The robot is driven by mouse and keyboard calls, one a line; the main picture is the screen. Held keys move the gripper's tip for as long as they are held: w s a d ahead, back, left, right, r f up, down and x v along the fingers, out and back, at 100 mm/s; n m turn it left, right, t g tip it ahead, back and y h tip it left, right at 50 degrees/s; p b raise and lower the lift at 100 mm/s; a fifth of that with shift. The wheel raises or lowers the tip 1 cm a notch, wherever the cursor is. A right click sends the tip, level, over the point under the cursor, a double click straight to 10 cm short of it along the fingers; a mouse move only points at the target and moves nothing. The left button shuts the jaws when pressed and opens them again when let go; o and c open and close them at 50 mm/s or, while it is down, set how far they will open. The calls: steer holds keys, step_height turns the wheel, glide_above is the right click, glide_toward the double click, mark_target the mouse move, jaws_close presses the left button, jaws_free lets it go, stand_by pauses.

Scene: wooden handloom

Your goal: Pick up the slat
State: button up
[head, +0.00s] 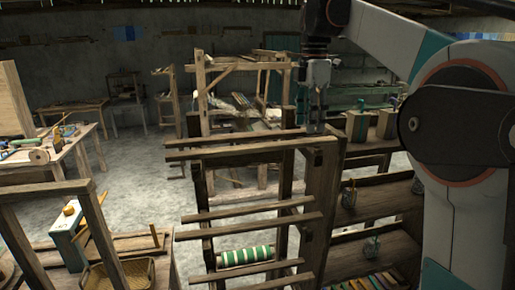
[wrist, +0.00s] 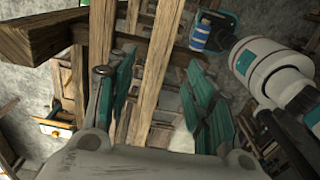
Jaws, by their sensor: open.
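Several long, plain wooden slats lie across the near loom frame in the head view, and I cannot tell which one the task means. The upper ones include a rear slat (head: 225,139) and a front slat (head: 235,151). My gripper (head: 312,118) is open and points down over the right end of these upper slats, near the top of the right post. In the wrist view, a slat (wrist: 157,68) runs lengthwise between the open teal fingers of my gripper (wrist: 165,95). No contact with the fingers is visible. The slats' far ends are partly hidden.
A thick beam (wrist: 50,33) lies close to the left finger in the wrist view. Lower slats (head: 250,225) and a green-and-white striped roll (head: 245,256) sit below. A shelf (head: 375,195) stands right, a workbench (head: 75,155) left.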

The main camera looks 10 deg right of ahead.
mark_target(306, 140)
steer(key=shift+w+a+f+p, duration=0.15)
steer(key=shift+f+p, duration=0.25)
steer(key=shift+f, duration=1.95)
jaws_close()
